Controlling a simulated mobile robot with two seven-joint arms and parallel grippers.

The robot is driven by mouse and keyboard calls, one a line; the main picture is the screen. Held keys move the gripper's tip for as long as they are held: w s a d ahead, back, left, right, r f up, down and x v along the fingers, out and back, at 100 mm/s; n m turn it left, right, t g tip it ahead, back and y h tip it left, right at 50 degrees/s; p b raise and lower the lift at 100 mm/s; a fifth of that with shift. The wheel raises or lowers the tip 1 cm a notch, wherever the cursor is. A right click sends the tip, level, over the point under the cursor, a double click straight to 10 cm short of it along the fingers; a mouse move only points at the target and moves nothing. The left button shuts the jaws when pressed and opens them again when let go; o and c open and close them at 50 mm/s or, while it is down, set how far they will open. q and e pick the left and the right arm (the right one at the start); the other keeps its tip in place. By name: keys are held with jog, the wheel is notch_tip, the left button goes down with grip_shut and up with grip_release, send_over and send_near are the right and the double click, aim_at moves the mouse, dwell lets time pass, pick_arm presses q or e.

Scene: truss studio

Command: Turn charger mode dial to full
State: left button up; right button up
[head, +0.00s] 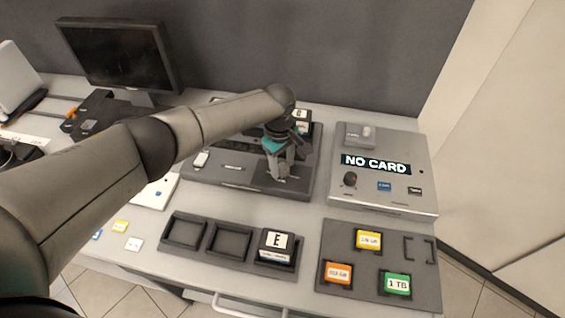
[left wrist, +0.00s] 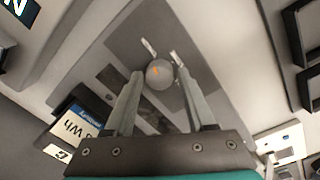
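The charger (head: 228,170) is a low dark grey unit at the middle of the table. Its mode dial (left wrist: 159,75) shows in the left wrist view as a round grey knob with an orange mark, on a grey panel. In the head view my gripper and arm hide the dial. My left gripper (head: 285,172) points down over the charger's right front part. In the left wrist view its two fingers are apart, one on each side of the dial; I cannot tell whether they touch it. My right gripper is not in view.
A battery (left wrist: 85,124) sits in the charger behind my gripper. A grey card box (head: 385,196) with a "NO CARD" display stands at right. In front are a tray (head: 206,238) holding battery E (head: 277,246) and a card tray (head: 336,246). A monitor (head: 118,55) stands back left.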

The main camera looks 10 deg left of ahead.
pick_arm(q)
grip_shut()
dwell(0.4)
